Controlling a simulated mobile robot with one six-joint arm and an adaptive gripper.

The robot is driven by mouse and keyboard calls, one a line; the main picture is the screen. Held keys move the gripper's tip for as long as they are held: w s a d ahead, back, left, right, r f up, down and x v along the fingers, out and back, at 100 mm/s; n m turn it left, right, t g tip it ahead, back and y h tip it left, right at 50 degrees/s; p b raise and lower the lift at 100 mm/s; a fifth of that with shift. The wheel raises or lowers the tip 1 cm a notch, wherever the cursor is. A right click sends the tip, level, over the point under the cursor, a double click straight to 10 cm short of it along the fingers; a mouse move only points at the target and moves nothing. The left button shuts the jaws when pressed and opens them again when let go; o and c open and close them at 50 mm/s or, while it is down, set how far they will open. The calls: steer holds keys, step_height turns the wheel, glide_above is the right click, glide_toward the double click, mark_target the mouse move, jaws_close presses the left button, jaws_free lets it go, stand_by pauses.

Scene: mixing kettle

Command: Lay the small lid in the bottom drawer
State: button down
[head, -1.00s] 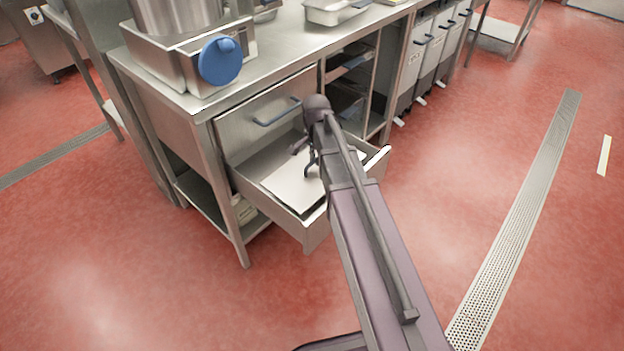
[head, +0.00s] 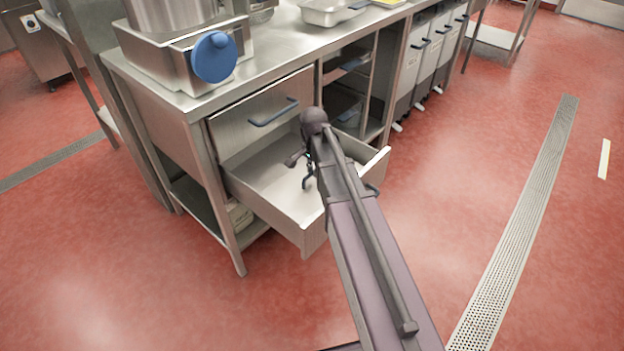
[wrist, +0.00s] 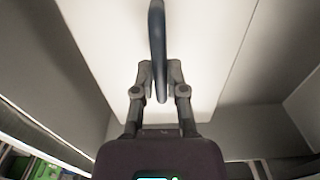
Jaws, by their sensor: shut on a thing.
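My gripper (head: 307,182) is inside the open bottom drawer (head: 268,207), pointing down. In the head view I cannot pick the lid out from the pale drawer interior. I cannot tell whether it touches the drawer floor.
A closed drawer (head: 255,112) with a blue handle sits just above the open one. A kettle base with a blue knob (head: 213,57) stands on the steel counter (head: 270,55). Open shelves are right of the drawers. The red floor is clear in front.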

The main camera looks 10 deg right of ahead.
mark_target(313, 180)
steer(key=shift+f+b, duration=1.85)
steer(key=shift+f, duration=0.05)
steer(key=shift+f, duration=0.1)
steer(key=c, duration=0.7)
jaws_free()
step_height(313, 180, up, 12)
steer(key=p, duration=1.2)
